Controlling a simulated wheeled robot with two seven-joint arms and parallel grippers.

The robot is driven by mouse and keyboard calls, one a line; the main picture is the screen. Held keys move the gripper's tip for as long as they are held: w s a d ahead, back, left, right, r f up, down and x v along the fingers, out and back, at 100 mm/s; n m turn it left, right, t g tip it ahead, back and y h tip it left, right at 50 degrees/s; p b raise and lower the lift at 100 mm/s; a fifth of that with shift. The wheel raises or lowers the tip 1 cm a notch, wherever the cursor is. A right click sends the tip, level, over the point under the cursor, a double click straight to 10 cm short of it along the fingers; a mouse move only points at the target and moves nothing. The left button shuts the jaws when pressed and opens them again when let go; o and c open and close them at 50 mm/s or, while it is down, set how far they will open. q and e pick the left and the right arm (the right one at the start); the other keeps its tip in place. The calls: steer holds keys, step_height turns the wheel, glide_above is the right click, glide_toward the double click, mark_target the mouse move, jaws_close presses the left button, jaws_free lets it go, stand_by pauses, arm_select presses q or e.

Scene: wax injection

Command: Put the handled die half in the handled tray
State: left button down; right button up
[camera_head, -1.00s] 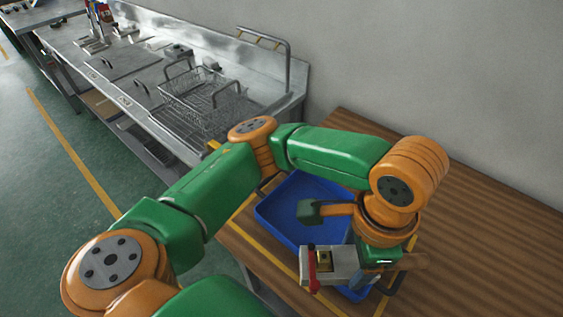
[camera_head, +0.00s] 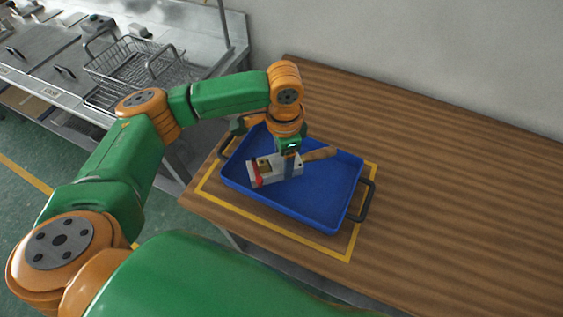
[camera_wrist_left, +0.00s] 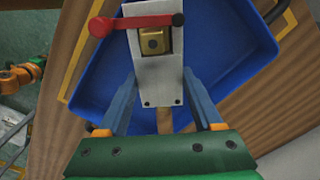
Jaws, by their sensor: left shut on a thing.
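The handled die half (camera_head: 273,169) is a grey metal block with a brass insert, a red lever and a wooden handle. My left gripper (camera_head: 289,164) is shut on it, with a finger on each side of the block. It also shows in the left wrist view (camera_wrist_left: 152,75), between the two blue-grey fingers (camera_wrist_left: 158,105). The block is over the left part of the blue handled tray (camera_head: 325,206); I cannot tell whether it touches the tray floor. The tray has dark handles at its ends and also shows in the left wrist view (camera_wrist_left: 225,50). My right gripper is not in view.
The tray lies inside a yellow outline (camera_head: 350,240) on a wooden table (camera_head: 450,190). The table's right side is clear. A metal sink counter with a wire basket (camera_head: 130,62) stands at the upper left, and a grey wall is behind.

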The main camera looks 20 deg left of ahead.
mark_target(281, 158)
arm_select(q)
steer(key=shift+w+a+f, duration=0.15)
steer(key=shift+f, duration=0.05)
steer(key=f, duration=0.2)
steer(key=f+p, duration=0.1)
steer(key=shift+w+a+f, duration=0.15)
steer(key=shift+a+f, duration=0.05)
steer(key=shift+a, duration=0.1)
steer(key=shift+f, duration=0.2)
steer(key=shift+c, duration=0.2)
jaws_free()
steer(key=shift+f, duration=0.1)
step_height(281, 158, up, 12)
steer(key=shift+d+r+b, duration=0.1)
steer(key=shift+r+b, duration=0.1)
steer(key=shift+b, duration=0.4)
